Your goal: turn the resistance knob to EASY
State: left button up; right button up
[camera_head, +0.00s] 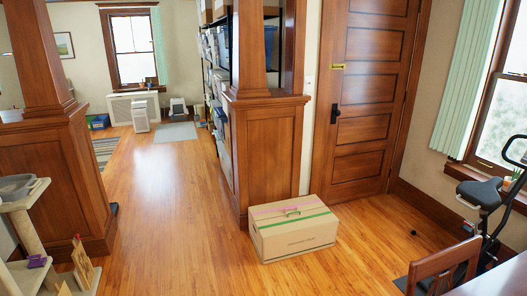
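A dark exercise bike (490,200) stands at the right edge, by the window, and is partly cut off by the frame. Its dark saddle and part of its frame and handlebar show. I cannot make out a resistance knob or any EASY marking on it. Neither of my grippers is in view.
A wooden chair (446,268) and a table (505,282) stand in front of the bike at the lower right. A closed cardboard box (295,241) sits by the wooden pillar (265,150). A cat tree (38,226) is at left. The middle floor is clear.

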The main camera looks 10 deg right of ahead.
aim_at(506, 183)
jog(key=i+z, duration=0.2)
jog(key=i, duration=0.3)
jog(key=i+z, duration=0.2)
jog(key=i, duration=0.3)
jog(key=i+j+z, duration=0.2)
jog(key=i, duration=0.3)
jog(key=i+j+z, duration=0.2)
jog(key=i, duration=0.3)
jog(key=i+l+z, duration=0.2)
jog(key=i+z, duration=0.2)
jog(key=i, duration=0.15)
jog(key=i+z, duration=0.45)
jog(key=i+j+z, duration=0.2)
jog(key=i+z, duration=0.2)
jog(key=i, duration=0.2)
jog(key=i+j+z, duration=0.65)
jog(key=i+z, duration=0.25)
jog(key=i+j+z, duration=0.4)
jog(key=i, duration=0.1)
